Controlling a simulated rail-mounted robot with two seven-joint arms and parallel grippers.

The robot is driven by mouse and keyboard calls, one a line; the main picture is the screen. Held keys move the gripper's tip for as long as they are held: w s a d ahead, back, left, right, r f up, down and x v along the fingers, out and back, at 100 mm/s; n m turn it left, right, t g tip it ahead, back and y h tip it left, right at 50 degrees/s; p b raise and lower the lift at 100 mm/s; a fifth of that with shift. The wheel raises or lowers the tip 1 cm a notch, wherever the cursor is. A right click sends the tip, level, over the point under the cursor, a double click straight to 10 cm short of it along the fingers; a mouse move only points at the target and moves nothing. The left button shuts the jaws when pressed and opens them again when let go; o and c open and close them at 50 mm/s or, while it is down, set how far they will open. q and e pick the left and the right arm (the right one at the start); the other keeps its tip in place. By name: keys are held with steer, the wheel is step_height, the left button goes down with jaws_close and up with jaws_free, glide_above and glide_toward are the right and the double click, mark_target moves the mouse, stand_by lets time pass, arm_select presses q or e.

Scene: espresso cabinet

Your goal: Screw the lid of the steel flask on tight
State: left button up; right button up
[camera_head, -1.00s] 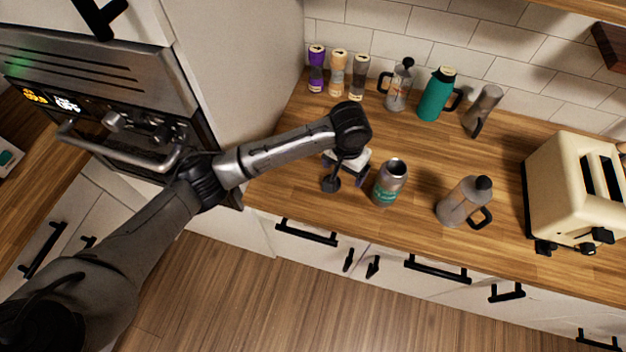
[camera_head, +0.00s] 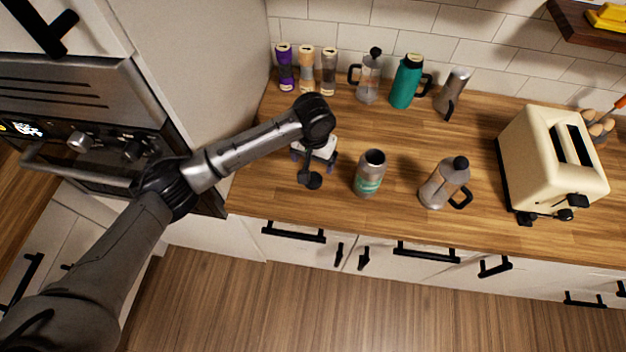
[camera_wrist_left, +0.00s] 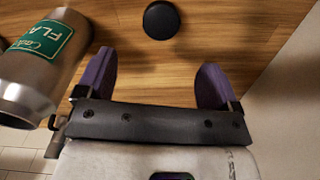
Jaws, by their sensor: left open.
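The steel flask (camera_head: 368,186) stands upright on the counter with a green label and an open, dark mouth. It also shows at the left of the left wrist view (camera_wrist_left: 30,75). A round black lid (camera_head: 315,181) lies on the counter to the left of the flask; in the left wrist view the lid (camera_wrist_left: 161,20) shows beyond the gap between the fingers. My left gripper (camera_head: 314,161) is above the counter, left of the flask and behind the lid. Its purple fingers (camera_wrist_left: 153,80) are apart with nothing between them. My right gripper is in no view.
A grey jug with a black handle (camera_head: 440,187) stands right of the flask, and a cream toaster (camera_head: 545,165) farther right. Spice jars (camera_head: 307,72), a French press (camera_head: 369,82), a teal bottle (camera_head: 406,85) and a grey vessel (camera_head: 453,90) line the wall.

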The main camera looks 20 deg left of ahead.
arm_select(q)
glide_above(313, 179)
steer(key=shift+d+f, duration=0.1)
steer(key=shift+f, duration=2.55)
steer(key=shift+f+b, duration=0.45)
steer(key=shift+f, duration=2.2)
steer(key=c, duration=1)
